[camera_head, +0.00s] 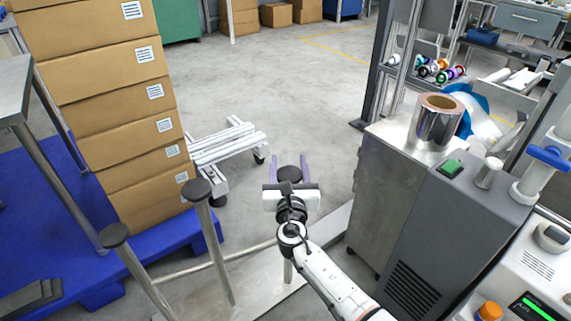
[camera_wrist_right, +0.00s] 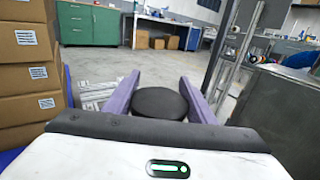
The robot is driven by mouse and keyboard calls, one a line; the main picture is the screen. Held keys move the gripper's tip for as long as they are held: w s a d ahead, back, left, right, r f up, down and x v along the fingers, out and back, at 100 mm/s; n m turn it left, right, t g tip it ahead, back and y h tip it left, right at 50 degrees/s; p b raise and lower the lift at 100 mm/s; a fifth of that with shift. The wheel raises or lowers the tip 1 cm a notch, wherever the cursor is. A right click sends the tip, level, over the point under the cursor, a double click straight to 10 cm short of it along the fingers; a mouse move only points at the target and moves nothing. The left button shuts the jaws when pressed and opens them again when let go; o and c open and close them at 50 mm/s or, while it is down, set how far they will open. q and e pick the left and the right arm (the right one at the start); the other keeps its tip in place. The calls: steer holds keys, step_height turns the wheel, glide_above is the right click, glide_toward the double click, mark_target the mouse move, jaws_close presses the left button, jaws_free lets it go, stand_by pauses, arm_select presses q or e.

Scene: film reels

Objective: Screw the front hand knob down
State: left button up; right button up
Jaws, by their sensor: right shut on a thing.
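My right gripper (camera_head: 290,163) reaches forward from the bottom of the head view. Its purple fingers are on both sides of a round black hand knob (camera_head: 289,174). In the right wrist view the same knob (camera_wrist_right: 159,101) sits between the two purple fingers (camera_wrist_right: 160,92), and the gripper is shut on it. Much of the post under this knob is hidden by my arm. Two more black knobs, a middle one (camera_head: 196,190) and a left one (camera_head: 115,235), top slanting metal posts at the left of the head view. My left gripper is not in view.
Stacked cardboard boxes (camera_head: 110,90) stand on a blue pallet (camera_head: 205,235) at the left. A low metal frame (camera_head: 225,146) lies beyond; open floor (camera_head: 285,95) is behind.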

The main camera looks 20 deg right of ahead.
steer(key=shift+f+m+h, duration=0.1)
steer(key=shift+m+h, duration=0.5)
steer(key=shift+h, duration=0.2)
steer(key=m+g+h+b, duration=0.1)
steer(key=d+m+g+h+b, duration=0.1)
steer(key=h, duration=0.1)
steer(key=shift+s+h+b, duration=0.2)
steer(key=shift+h+b, duration=0.1)
steer(key=shift+s+d+m+g+h+b, duration=0.1)
steer(key=shift+d+m+g+h+b, duration=0.05)
steer(key=shift+m+g+h+b, duration=0.4)
steer(key=shift+s+d+m+g+h+b, duration=0.1)
steer(key=shift+m+g+h+b, duration=0.35)
steer(key=shift+m+h, duration=0.1)
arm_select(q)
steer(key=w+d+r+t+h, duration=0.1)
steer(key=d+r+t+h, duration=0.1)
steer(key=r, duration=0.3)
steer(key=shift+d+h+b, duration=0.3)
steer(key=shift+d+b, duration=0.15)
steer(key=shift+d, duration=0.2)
arm_select(e)
steer(key=shift+s+d+r+m+g+h, duration=0.1)
steer(key=shift+r+m+g+h, duration=0.05)
steer(key=shift+m+g+h, duration=0.25)
steer(key=shift+s+d+r+m+g+h, duration=0.1)
steer(key=shift+m+g+h, duration=0.2)
steer(key=shift+g+h, duration=0.1)
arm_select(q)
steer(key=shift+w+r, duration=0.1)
